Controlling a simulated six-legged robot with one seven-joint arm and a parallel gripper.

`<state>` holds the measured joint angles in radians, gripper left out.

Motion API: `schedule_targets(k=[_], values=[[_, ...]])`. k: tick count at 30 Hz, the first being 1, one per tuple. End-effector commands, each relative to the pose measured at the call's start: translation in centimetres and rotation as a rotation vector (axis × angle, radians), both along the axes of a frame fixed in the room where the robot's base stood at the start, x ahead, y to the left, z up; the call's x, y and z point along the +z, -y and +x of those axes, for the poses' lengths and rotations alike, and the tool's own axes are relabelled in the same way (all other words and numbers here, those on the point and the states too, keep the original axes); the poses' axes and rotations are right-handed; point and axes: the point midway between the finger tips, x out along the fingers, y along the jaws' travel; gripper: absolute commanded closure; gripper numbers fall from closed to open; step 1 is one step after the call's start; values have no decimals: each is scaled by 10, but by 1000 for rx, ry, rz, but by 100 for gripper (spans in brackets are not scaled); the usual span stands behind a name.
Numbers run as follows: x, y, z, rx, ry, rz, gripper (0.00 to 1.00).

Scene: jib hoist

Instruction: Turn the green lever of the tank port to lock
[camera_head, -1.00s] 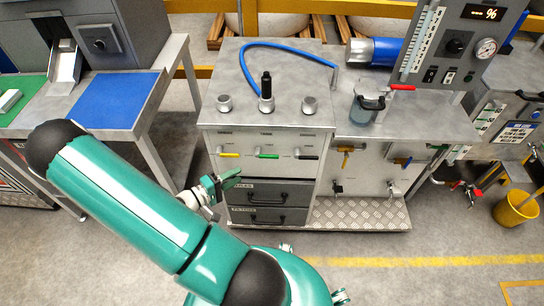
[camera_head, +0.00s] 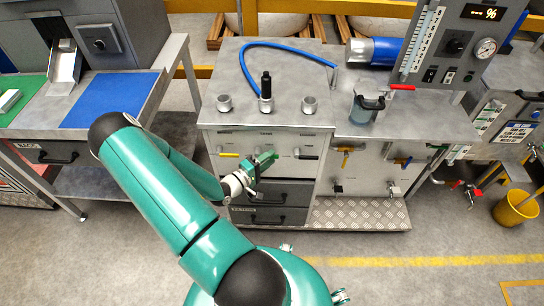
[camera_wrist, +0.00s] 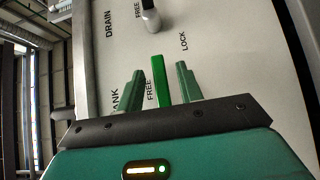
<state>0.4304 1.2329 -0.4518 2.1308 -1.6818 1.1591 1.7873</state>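The green lever (camera_wrist: 160,80) of the tank port shows in the wrist view on a pale panel. It stands between my gripper's two green fingers, with a gap visible on each side. Its near end is by the word FREE (camera_wrist: 151,92); the word LOCK (camera_wrist: 184,41) is to the right. My gripper (camera_wrist: 159,84) is open around the lever, not closed on it. In the head view my gripper (camera_head: 263,164) is at the cabinet front and largely hides the lever.
Drawers (camera_head: 280,205) with dark handles lie below. A blue hose (camera_head: 285,47) lies on the cabinet top.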

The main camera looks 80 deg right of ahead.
Motion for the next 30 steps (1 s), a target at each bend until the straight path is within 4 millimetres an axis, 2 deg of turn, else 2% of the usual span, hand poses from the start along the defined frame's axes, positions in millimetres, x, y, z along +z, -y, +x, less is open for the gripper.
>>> schedule_targets(k=[6, 14, 20, 30], values=[[0, 16, -10, 0, 1, -1, 64], [0, 17, -11, 1, 0, 0, 64], [0, 17, -11, 1, 0, 0, 100], [0, 17, -9, 1, 5, 0, 100]])
